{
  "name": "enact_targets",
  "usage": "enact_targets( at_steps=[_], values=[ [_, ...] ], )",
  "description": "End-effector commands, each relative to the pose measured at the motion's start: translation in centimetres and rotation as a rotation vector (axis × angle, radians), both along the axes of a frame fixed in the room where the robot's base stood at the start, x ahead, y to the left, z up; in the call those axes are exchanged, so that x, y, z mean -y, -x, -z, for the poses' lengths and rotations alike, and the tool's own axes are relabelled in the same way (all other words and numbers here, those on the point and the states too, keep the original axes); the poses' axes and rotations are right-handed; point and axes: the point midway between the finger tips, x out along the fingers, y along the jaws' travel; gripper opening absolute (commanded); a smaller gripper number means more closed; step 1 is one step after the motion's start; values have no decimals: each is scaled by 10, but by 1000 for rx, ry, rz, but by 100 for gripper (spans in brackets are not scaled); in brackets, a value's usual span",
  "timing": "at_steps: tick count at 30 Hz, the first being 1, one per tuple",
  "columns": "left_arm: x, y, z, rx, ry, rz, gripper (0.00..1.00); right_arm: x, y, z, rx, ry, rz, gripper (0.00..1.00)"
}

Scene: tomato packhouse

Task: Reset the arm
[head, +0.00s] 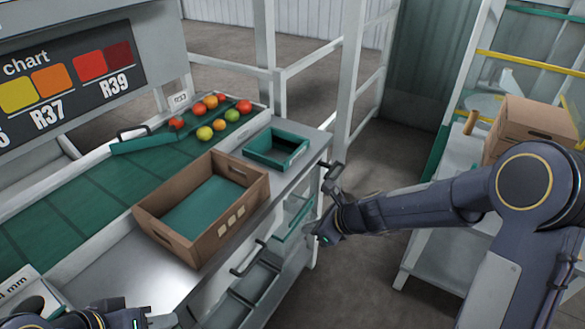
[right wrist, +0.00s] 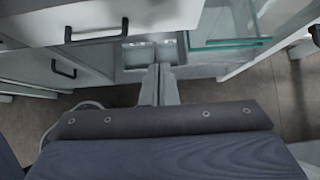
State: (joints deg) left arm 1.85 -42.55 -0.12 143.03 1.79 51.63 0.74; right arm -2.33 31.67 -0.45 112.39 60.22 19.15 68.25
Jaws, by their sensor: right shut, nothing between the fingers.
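My right arm reaches in from the right in the head view. Its gripper (head: 333,176) is in front of the bench's right end, beside the drawers. In the right wrist view the two fingers (right wrist: 159,86) are together with nothing between them. My left gripper (head: 158,320) is only partly in view at the bottom left edge, and its fingers are too cut off to read. It is in front of the bench's near edge.
A cardboard box (head: 228,223) with a green bottom and a teal tray (head: 277,149) stand on the bench. Tomatoes (head: 204,133) lie on the green belt behind. Drawer handles (head: 247,259) jut from the bench front. A trolley (head: 437,240) with a carton (head: 530,128) stands right; floor between is clear.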

Motion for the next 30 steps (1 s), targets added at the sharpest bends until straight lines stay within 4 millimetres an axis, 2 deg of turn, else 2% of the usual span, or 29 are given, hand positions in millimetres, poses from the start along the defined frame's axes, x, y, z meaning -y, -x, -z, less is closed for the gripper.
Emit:
enact_targets(
  at_steps=[5,8,10,12,15,18,21,24,27,30],
  values=[
    [0,0,0,0,0,0,36,3,3,-8,27,12,-26,0],
    [0,0,-2,0,0,0,36,11,14,-34,121,55,-123,0],
    [0,0,-3,0,0,0,36,20,30,-61,230,115,-237,0],
    [0,0,-5,0,0,0,36,31,53,-89,358,198,-382,0],
    [0,0,-7,0,0,0,36,46,93,-119,535,341,-601,0],
    [0,0,-9,0,0,0,36,62,136,-139,687,500,-816,0],
    [0,0,-11,0,0,0,36,79,178,-148,810,671,-1029,0],
    [0,0,-13,0,0,0,36,94,216,-147,890,831,-1226,0],
    [0,0,-14,0,0,0,36,107,243,-143,930,962,-1386,0],
    [0,0,-15,0,0,0,36,116,261,-138,944,1047,-1496,0]
  ],
)
